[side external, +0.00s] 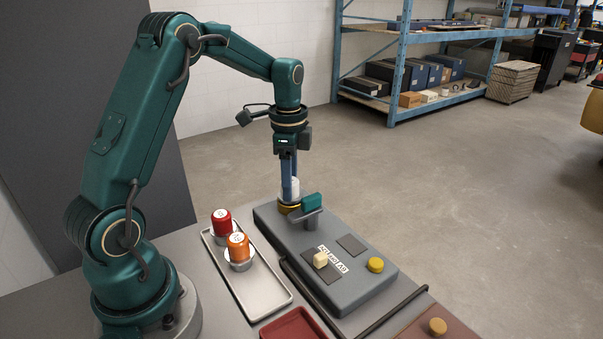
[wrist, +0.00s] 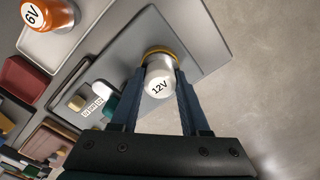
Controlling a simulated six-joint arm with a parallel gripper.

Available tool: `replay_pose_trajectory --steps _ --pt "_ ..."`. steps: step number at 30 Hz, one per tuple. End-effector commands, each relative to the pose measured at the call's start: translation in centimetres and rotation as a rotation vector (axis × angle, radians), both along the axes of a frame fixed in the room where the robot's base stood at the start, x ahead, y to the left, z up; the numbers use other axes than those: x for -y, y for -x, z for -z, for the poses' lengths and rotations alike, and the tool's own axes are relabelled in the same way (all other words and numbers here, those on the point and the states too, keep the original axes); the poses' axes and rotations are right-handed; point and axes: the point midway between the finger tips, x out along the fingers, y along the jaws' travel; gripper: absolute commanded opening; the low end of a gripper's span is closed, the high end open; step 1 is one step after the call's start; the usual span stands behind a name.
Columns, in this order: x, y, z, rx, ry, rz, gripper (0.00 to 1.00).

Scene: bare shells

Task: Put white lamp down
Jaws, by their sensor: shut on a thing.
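The white lamp (wrist: 160,84), marked 12V, is between the two fingers of my gripper (wrist: 161,72), which is shut on it. In the side view the lamp (side external: 292,187) is upright, partly hidden by the fingers (side external: 290,180). Its lower end is right at a gold ring (side external: 287,208) on the grey box (side external: 345,290); the ring also shows at the lamp's far end in the wrist view (wrist: 158,50). I cannot tell whether the lamp is seated in the ring or just above it.
A teal block (side external: 312,202) stands close beside the ring. A metal tray (side external: 268,290) holds a red lamp (side external: 221,221) and an orange lamp (side external: 238,245). The box also carries a cream lever (side external: 320,260) and a yellow knob (side external: 375,265). A red tray (side external: 296,326) is in front.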

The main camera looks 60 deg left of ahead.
Motion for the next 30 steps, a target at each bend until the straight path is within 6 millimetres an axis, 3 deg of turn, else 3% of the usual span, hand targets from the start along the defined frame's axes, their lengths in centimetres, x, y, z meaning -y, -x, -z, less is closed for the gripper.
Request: replay_pose_trajectory --steps 1,3,13,17,30 --pt "0.0 0.0 0.1 -0.001 0.001 0.000 0.49" --pt "0.0 0.0 0.1 -0.001 0.001 0.000 0.75" --pt "0.0 0.0 0.0 0.000 0.000 0.000 0.75" --pt "0.0 0.0 -1.0 0.003 -0.001 0.000 0.75" --pt "-0.1 -0.1 -9.2 0.005 -0.002 0.000 0.75"
